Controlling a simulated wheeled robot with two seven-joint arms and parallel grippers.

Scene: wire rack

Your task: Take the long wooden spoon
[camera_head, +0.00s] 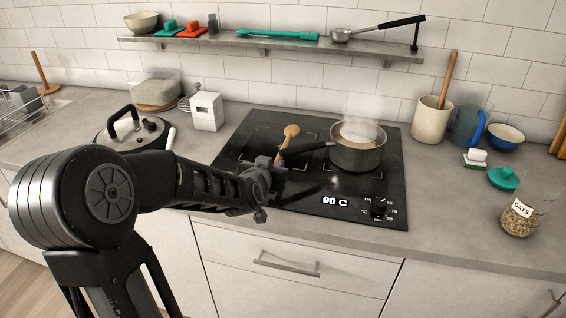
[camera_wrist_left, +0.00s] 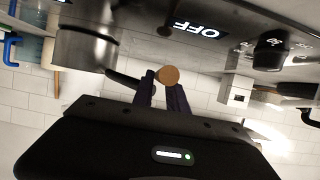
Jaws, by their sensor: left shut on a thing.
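A wooden spoon (camera_head: 290,132) stands up at a tilt over the black cooktop, its rounded head uppermost. My left gripper (camera_head: 275,168) is shut on it, left of the steaming pot. In the left wrist view, a round tan wooden end (camera_wrist_left: 168,75) shows at the tips of my left gripper's two dark fingers (camera_wrist_left: 160,90). The lower part of the spoon is hidden by the gripper. A second wooden handle (camera_head: 447,78) stands in a cream crock (camera_head: 431,122) at the back right. My right gripper is not in view.
The steel pot (camera_head: 358,155) steams on the cooktop (camera_head: 235,150), its dark handle reaching left close to the spoon. A lidded pot (camera_head: 133,130) and a white box (camera_head: 207,112) stand at left. An oats jar (camera_head: 521,220) stands at right. A shelf (camera_head: 270,45) runs above.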

